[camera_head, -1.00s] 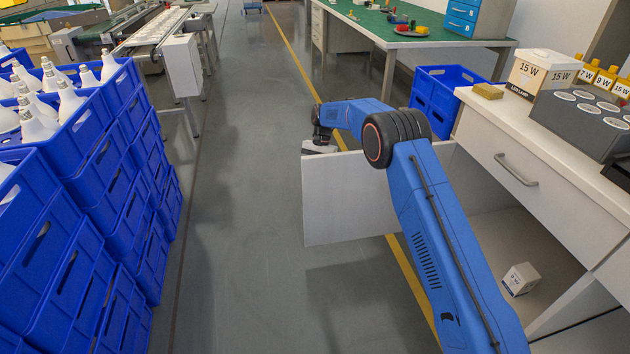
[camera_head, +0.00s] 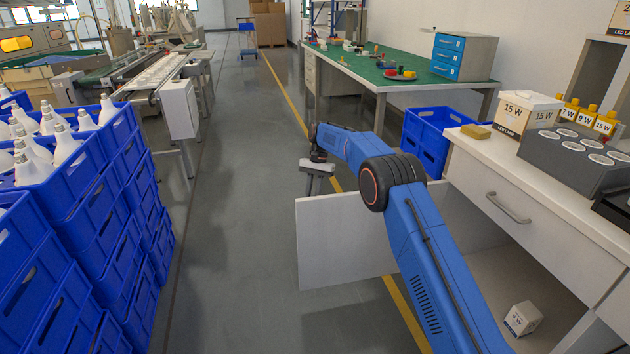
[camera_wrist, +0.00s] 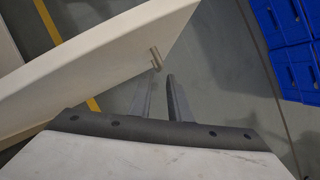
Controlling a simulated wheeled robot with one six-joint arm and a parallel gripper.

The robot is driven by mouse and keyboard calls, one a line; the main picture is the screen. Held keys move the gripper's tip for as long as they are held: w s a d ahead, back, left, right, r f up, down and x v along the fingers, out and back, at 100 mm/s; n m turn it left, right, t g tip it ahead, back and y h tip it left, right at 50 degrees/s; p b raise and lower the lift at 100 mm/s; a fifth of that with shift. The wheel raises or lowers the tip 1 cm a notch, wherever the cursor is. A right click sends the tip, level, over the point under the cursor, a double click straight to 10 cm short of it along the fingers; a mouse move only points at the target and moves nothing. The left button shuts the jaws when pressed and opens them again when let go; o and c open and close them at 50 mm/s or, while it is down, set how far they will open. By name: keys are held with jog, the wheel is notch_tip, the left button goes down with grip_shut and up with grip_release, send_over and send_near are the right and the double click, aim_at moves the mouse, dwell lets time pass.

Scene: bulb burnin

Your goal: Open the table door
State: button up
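The table door (camera_head: 345,245) is a white panel standing swung out wide from the cabinet under the right-hand table. In the wrist view the door (camera_wrist: 90,80) runs diagonally across the left, with a small metal handle (camera_wrist: 155,60) near its free end. My gripper (camera_head: 318,163) is above the door's free upper corner in the head view, apart from its top edge. In the wrist view my gripper (camera_wrist: 158,82) has two dark fingers with a gap between them and nothing held. The handle lies just beyond the fingertips.
A small 15 W box (camera_head: 522,318) sits inside the open cabinet. The drawer with a handle (camera_head: 508,207) above it is shut. Stacked blue crates (camera_head: 100,225) of bulbs stand left. A blue crate (camera_head: 430,135) stands behind the door. The floor (camera_head: 235,220) between is clear.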

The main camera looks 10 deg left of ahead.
jog(key=v, duration=0.7)
jog(key=shift+w+r, duration=0.2)
jog(key=shift+r, duration=0.15)
